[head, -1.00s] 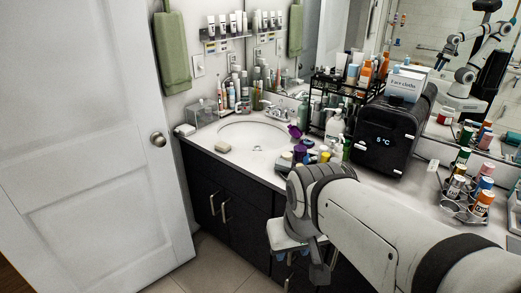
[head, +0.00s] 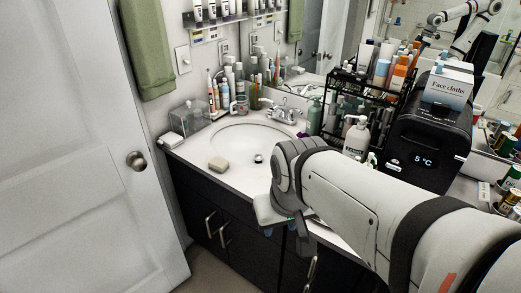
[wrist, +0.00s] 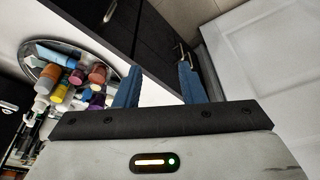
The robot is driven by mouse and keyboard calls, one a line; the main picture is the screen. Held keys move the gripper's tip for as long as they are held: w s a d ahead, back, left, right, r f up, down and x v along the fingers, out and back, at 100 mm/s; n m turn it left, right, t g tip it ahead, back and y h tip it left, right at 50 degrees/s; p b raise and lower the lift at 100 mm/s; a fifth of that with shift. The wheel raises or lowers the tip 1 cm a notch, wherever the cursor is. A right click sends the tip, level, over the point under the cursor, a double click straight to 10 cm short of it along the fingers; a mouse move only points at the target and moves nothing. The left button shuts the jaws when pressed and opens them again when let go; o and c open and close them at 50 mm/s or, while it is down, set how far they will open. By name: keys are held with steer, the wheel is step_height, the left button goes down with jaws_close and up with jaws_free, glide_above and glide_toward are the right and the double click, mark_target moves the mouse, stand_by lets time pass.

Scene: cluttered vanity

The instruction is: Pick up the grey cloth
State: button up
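I cannot make out a grey cloth in either view. A green towel (head: 147,48) hangs on the wall at the upper left in the head view, and a box labelled "Face cloths" (head: 447,92) stands on the black appliance at the right. In the wrist view my gripper (wrist: 159,72) has its two blue fingers apart with nothing between them. In the head view my gripper (head: 281,232) is mostly hidden by my wrist, near the counter's front edge.
The counter holds a sink (head: 245,139), a beige soap bar (head: 218,165), several bottles at the back and a black rack (head: 350,88). A round tray (wrist: 38,72) of coloured bottles lies left of my fingers in the wrist view. A white door (head: 65,190) stands at the left.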

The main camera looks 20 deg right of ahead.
steer(key=shift+w, duration=0.25)
steer(key=shift+o, duration=0.4)
steer(key=shift+d, duration=0.1)
